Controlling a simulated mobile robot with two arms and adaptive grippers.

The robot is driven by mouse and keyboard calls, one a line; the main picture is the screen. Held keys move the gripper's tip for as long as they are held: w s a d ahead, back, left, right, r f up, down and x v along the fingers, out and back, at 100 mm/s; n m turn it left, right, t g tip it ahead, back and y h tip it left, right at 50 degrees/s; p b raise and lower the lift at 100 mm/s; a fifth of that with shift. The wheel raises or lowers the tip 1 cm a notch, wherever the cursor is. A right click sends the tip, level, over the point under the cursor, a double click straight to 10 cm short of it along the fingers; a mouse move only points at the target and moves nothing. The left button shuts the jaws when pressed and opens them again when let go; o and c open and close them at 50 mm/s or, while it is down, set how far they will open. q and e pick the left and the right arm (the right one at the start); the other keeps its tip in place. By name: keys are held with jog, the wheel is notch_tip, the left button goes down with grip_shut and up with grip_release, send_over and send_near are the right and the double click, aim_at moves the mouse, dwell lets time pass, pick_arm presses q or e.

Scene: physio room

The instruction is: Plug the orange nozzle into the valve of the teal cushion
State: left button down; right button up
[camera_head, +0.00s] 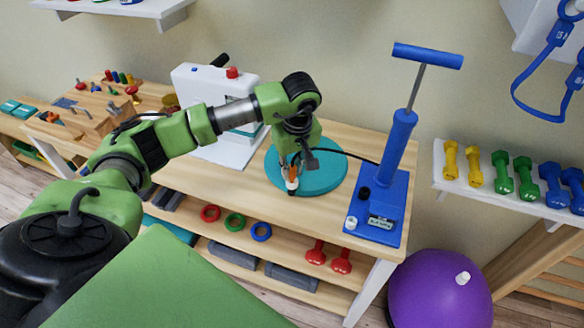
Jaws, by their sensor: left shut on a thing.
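The teal cushion (326,176) is a round, flat disc lying on the wooden bench. The nozzle hangs near upright close to the cushion's front edge. A small dark tip shows under it; I cannot tell whether this is the nozzle's end or the cushion's valve, nor whether they touch. A black hose runs right from the gripper towards the blue pump (398,142). My right gripper is not in view.
The pump stands on a blue base at the bench's right end. A white machine (214,88) with a red knob stands behind my left arm. A wooden block with pegs (97,115) is at left. A purple ball (438,292) lies on the floor. Dumbbells (501,172) sit on the right shelf.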

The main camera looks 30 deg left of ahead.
pick_arm(q)
jog(key=shift+f, duration=0.2)
jog(key=c, duration=1.8)
grip_release()
jog(key=shift+c, duration=0.2)
jog(key=shift+r+p, duration=1.75)
jog(key=shift+r, duration=1.8)
